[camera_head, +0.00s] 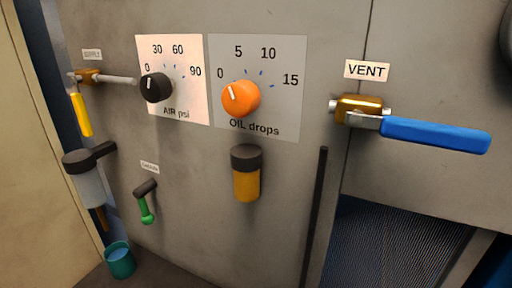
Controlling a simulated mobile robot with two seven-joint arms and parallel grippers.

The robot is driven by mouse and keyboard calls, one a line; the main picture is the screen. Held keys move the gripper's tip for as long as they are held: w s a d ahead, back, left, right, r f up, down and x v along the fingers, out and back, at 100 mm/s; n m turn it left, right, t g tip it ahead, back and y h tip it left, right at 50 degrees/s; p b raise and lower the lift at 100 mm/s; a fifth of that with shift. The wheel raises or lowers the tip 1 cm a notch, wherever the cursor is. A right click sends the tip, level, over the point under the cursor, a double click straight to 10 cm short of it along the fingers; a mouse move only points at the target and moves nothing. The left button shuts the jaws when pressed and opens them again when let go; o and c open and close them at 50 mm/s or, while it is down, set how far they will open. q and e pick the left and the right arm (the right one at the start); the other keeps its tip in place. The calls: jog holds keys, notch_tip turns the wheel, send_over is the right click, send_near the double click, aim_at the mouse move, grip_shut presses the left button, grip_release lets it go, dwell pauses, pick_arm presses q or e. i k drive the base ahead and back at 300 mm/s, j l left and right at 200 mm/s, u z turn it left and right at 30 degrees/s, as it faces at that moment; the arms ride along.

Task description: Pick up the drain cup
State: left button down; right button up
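The drain cup appears to be the small teal cup (120,261) at the lower left in the head view. It stands upright on a dark surface at the foot of the grey panel, with its open top showing a blue inside. It sits below a clear bowl with a dark top (88,184). Nothing is touching the cup that I can see. Neither of my grippers is in view.
A dark vertical bar (315,215) stands right of centre.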

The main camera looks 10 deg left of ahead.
aim_at(118, 257)
jog(key=k+l+u, duration=0.1)
jog(key=u, duration=0.35)
jog(key=k+l+u, duration=0.1)
jog(key=u, duration=0.35)
jog(key=k+u, duration=0.1)
jog(key=u, duration=0.35)
